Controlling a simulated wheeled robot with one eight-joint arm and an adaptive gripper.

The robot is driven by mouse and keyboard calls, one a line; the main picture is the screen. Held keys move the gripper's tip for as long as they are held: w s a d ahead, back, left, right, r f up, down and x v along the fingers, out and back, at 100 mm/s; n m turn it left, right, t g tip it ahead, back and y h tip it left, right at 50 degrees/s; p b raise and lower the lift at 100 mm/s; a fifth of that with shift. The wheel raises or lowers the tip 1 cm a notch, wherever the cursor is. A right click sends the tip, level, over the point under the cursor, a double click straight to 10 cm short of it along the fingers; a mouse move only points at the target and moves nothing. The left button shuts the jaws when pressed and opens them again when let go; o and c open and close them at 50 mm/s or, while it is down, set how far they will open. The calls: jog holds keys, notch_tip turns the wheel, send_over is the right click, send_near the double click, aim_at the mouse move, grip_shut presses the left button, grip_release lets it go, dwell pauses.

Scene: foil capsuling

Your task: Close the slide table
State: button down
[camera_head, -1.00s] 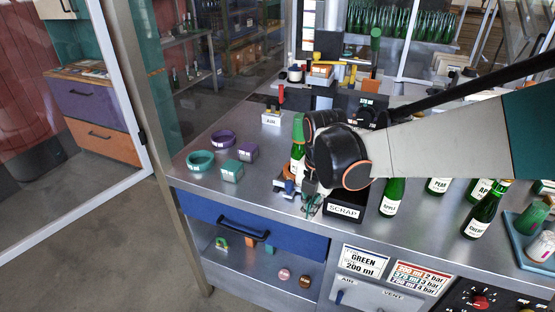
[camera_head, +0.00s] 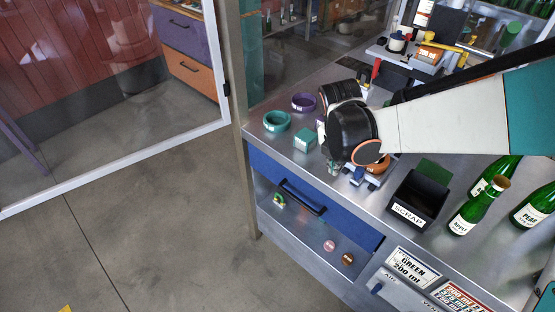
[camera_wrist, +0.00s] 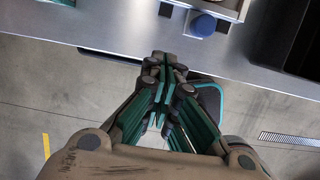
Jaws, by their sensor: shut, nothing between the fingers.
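What looks like the slide table (camera_head: 372,182) is a small grey metal piece with blue parts near the bench's front edge, mostly hidden by my arm in the head view. In the wrist view it is probably the light grey block (camera_wrist: 228,8) at the top, with a round blue knob (camera_wrist: 201,24) on its front. I cannot tell how far out it stands. My gripper (camera_head: 333,168) is just left of it; in the wrist view its closed fingertips (camera_wrist: 164,58) are at the bench's front edge, below and left of the knob, apart from it, holding nothing.
A black scrap bin (camera_head: 416,198) stands right of the slide, with green bottles (camera_head: 466,210) beyond. A teal ring (camera_head: 277,121), purple ring (camera_head: 303,102) and teal block (camera_head: 305,138) lie left. A blue drawer (camera_head: 345,217) with a black handle (camera_head: 301,196) is below. Open floor lies in front.

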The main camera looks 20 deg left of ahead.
jog(key=b+x, duration=0.1)
jog(key=x, duration=0.6)
jog(key=shift+w+a+f, duration=0.1)
jog(key=shift+w+d+b, duration=0.2)
jog(key=shift+w, duration=0.4)
jog(key=shift+w+d+b, duration=0.2)
jog(key=shift+w+d, duration=0.05)
jog(key=shift+w, duration=0.3)
jog(key=shift+w+d, duration=0.25)
jog(key=shift+w, duration=0.45)
jog(key=shift+w, duration=0.15)
